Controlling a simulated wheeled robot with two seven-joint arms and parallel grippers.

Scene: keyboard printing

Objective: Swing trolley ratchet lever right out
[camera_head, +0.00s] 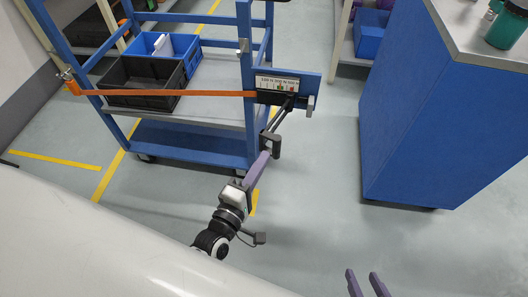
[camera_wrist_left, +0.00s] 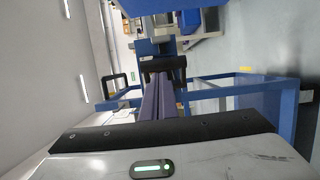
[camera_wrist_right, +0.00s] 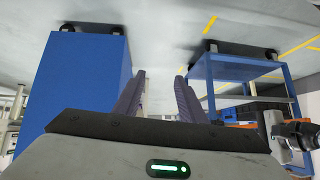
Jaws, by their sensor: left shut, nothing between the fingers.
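The trolley (camera_head: 190,128) is a blue frame with an orange strap (camera_head: 180,93) across its front. The strap meets a ratchet plate (camera_head: 289,84) on the right post. A dark ratchet lever (camera_head: 284,113) slants down from the plate to a black handle (camera_head: 270,144). My left gripper (camera_head: 264,157) is shut, its purple fingertips at the handle; I cannot tell if they touch it. In the left wrist view the closed fingers (camera_wrist_left: 161,92) point at the black handle (camera_wrist_left: 164,65). My right gripper (camera_head: 367,284) is open and empty, low in the head view, away from the trolley.
Black (camera_head: 142,82) and blue (camera_head: 166,49) crates sit on the trolley. A large blue cabinet (camera_head: 445,110) with a grey top stands to the right. Grey floor (camera_head: 325,190) lies clear between cabinet and trolley. Yellow lines (camera_head: 55,160) mark the floor.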

